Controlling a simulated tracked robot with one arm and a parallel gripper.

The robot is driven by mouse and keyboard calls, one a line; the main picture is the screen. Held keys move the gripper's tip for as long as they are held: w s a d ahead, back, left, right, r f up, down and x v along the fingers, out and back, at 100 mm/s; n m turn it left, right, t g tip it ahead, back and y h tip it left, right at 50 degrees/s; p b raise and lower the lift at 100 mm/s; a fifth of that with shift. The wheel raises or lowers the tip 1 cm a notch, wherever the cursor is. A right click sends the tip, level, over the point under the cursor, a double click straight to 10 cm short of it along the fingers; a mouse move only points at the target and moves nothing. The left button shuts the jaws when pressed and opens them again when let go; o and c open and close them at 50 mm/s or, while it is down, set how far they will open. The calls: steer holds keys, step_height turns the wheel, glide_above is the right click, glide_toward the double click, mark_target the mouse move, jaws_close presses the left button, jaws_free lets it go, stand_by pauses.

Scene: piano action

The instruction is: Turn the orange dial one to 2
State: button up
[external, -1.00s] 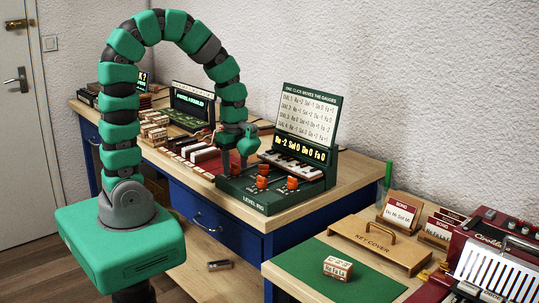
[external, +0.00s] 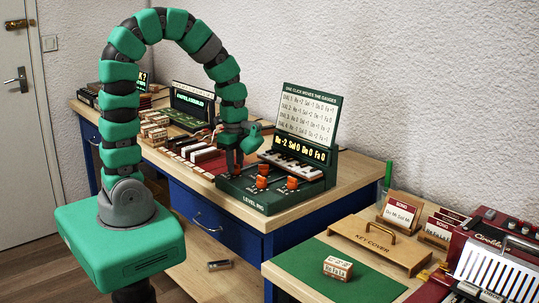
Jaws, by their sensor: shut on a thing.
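The level rig (external: 245,199) is a dark green box on the wooden bench, with small orange dials on its top. Three dials show: one at the back (external: 264,169), one at the front (external: 262,183) and one at the right (external: 292,183). My gripper (external: 235,168) points down at the rig's left side, its fingers close together on an orange dial that they hide. The hidden dial's number and pointer cannot be read. The lit display (external: 301,149) seems to read Re -2, Sol 0, Do 0, Fa 0.
A green instruction board (external: 309,113) stands behind the rig, above small piano keys (external: 290,165). Wooden blocks (external: 155,130) and a lit terminal (external: 193,103) are to the left. A key cover (external: 375,246) lies on the nearer table.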

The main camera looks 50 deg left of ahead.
steer(key=n+p, duration=0.1)
steer(key=n, duration=1)
steer(key=shift+n+p, duration=0.3)
steer(key=shift+n, duration=1.8)
steer(key=o, duration=1)
steer(key=shift+c, duration=0.2)
step_height(320, 180, up, 14)
steer(key=p, duration=0.1)
